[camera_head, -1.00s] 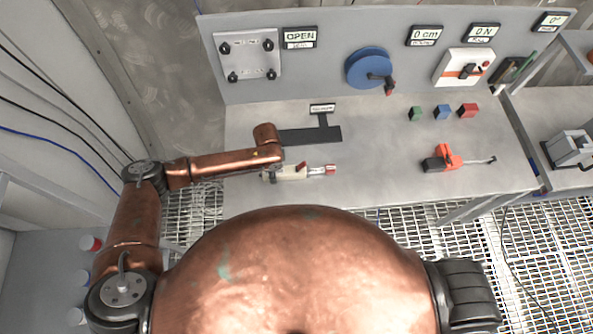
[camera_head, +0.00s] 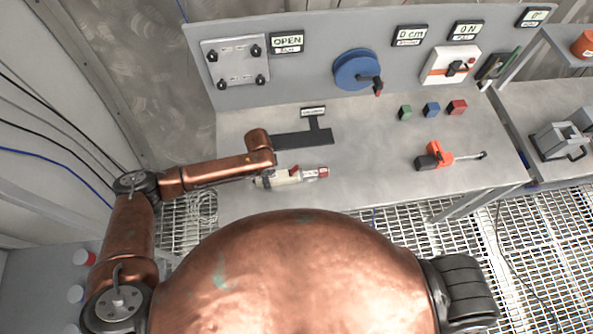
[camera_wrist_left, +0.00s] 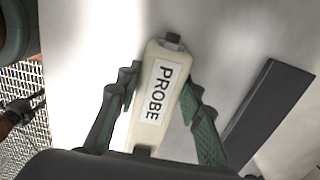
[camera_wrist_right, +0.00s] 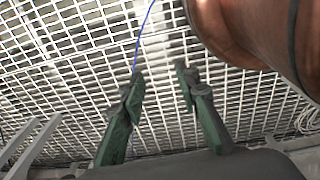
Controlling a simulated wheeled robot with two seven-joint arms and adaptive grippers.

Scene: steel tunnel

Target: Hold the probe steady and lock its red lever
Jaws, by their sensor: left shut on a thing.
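The cream probe (camera_head: 284,178) with a red end lies near the front left of the bench. Its small red lever (camera_head: 294,172) sticks up from the body; I cannot tell its exact angle. In the left wrist view the probe (camera_wrist_left: 156,100) lies between the green-padded fingers of my left gripper (camera_wrist_left: 160,105), which is shut on its sides. The label PROBE faces the camera, and the lever cannot be made out there. My right gripper (camera_wrist_right: 160,85) is open and empty above the floor grating, and is not visible in the head view.
A flat black T-shaped piece (camera_head: 302,138) lies just behind the probe. An orange-and-black tool (camera_head: 440,156) lies to the right. Green, blue and red blocks (camera_head: 432,110) stand behind it. A blue wheel (camera_head: 356,70) is on the back panel. Bench between probe and tool is clear.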

